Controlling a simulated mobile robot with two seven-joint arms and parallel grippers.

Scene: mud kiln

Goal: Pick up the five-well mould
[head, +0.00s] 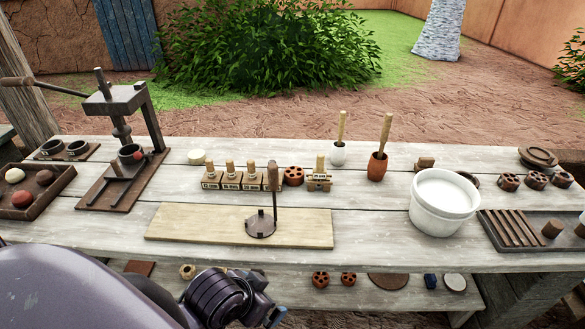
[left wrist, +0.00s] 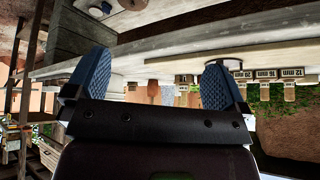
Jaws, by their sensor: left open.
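A dark round plate with an upright wooden-topped handle (head: 261,227) stands on the pale board (head: 190,226) near the table's front middle; I take it for the five-well mould, but cannot make out its wells. My left gripper (head: 270,302) is low at the table's front edge, just below the board and apart from the plate. In the left wrist view, which looks upside down, its blue fingers (left wrist: 157,70) are wide apart with nothing between them. A dark round shape (left wrist: 228,64) shows partly behind the right finger there. My right gripper is not in view.
Labelled wooden stamps (head: 230,180) and a reddish holed disc (head: 293,176) stand behind the board. A white bucket (head: 437,213) and a dark tray (head: 492,217) are to the right, a lever press (head: 117,150) to the left. A lower shelf (head: 350,300) holds small pieces.

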